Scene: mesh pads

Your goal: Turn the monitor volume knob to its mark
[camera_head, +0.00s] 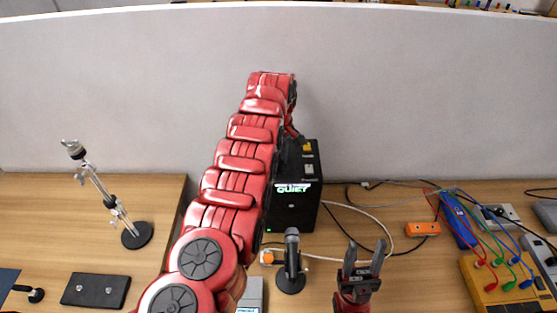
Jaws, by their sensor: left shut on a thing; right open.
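The monitor (293,215) is a black box standing on the desk, with a "QUIET" label and a small green light on its front. My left arm reaches over along its left side, and my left gripper (291,132) points down at its far upper edge. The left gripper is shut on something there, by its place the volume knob. Its fingertips, the knob and its mark are hidden behind the arm and the box. My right gripper (362,260) is open and empty, upright in front of the monitor to the right.
A microphone (291,262) on a round base stands just in front of the monitor. Cables (385,207) run across the desk to its right, near an orange box (423,229) and a yellow patch board (500,285). A metal stand (103,193) is at left.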

